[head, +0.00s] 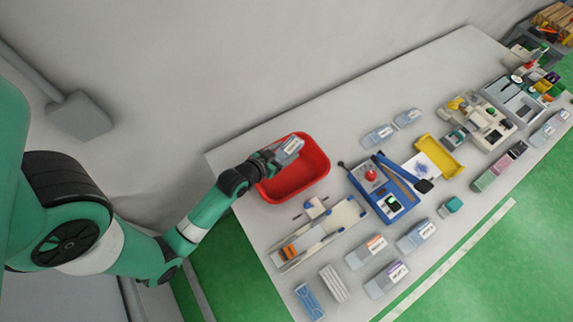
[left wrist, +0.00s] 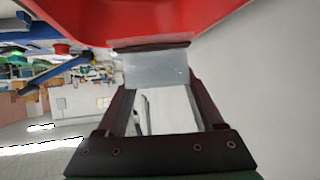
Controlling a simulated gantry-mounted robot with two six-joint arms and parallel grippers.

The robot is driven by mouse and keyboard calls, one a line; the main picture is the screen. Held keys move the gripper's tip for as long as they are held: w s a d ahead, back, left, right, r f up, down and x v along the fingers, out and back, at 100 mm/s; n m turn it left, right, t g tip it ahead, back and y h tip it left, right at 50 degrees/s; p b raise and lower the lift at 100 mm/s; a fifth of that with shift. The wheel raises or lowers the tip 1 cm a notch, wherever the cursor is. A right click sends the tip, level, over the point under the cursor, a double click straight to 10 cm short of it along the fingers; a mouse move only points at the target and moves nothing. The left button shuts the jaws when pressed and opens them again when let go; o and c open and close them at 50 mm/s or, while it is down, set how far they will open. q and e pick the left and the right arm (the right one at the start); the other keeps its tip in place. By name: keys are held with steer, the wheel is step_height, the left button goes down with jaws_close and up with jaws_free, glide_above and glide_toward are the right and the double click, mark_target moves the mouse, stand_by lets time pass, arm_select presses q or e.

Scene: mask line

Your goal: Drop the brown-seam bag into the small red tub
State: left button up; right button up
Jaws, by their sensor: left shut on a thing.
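The small red tub (head: 314,182) stands near the back left of the table. It also shows in the left wrist view, red across the top (left wrist: 130,22). My left gripper (head: 272,157) is at the tub's back side, shut on the brown-seam bag (head: 289,150). The bag is a pale grey pouch held over the tub's back part; its height above the rim is hard to judge. In the left wrist view the bag (left wrist: 155,70) sits between the fingertips (left wrist: 155,88), its brown seam beside the red tub. My right gripper is not in view.
A blue device with a red button (head: 371,176) stands right of the tub. A long grey-beige tray (head: 340,215) lies in front of it. Several bags lie around the table, and a yellow tray (head: 440,158) is farther right. The wall rises behind the table.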

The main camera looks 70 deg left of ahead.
arm_select(q)
steer(key=shift+f, duration=0.45)
steer(key=shift+r, duration=0.1)
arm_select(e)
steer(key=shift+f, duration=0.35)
arm_select(q)
steer(key=o, duration=1.3)
steer(key=shift+o, duration=0.2)
steer(key=p+v, duration=0.1)
steer(key=v, duration=1)
steer(key=shift+s+p, duration=0.2)
steer(key=shift+p, duration=0.2)
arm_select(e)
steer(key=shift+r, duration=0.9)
arm_select(q)
steer(key=shift+d+r, duration=0.15)
steer(key=shift+d, duration=0.05)
